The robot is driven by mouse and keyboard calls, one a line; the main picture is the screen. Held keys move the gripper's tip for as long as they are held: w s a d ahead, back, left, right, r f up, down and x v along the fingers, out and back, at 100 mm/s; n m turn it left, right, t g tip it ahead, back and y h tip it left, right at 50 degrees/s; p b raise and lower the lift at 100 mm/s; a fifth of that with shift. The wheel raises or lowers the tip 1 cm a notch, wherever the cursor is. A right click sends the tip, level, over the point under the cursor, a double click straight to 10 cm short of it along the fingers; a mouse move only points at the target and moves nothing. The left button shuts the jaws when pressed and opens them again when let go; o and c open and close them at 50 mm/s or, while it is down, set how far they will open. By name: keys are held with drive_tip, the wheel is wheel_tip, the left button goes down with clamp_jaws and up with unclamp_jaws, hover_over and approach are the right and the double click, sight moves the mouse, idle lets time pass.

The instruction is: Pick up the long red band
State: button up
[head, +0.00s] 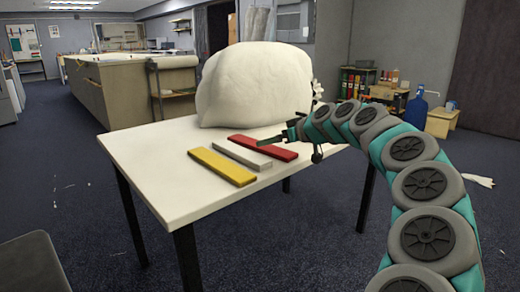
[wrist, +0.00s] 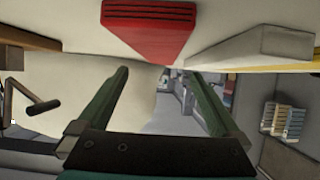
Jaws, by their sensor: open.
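The long red band (head: 262,148) lies flat on the white table, at the back of a row of three bands. It shows at the top of the wrist view (wrist: 150,28), with dark slots on its near end face.
A pale grey band (head: 241,155) lies beside the red one, and a yellow band (head: 222,166) lies in front of it. A large white lumpy bulk (head: 255,85) stands close behind the bands. The table's (head: 160,170) left part is clear.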

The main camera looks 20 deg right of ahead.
drive_tip(key=x, duration=0.4)
drive_tip(key=shift+w+f, duration=0.2)
drive_tip(key=shift+f, duration=0.25)
drive_tip(key=shift+w+a+f, duration=0.1)
drive_tip(key=shift+w+a, duration=0.05)
drive_tip(key=shift+w, duration=0.25)
drive_tip(key=c, duration=1.3)
drive_tip(key=shift+c, duration=0.2)
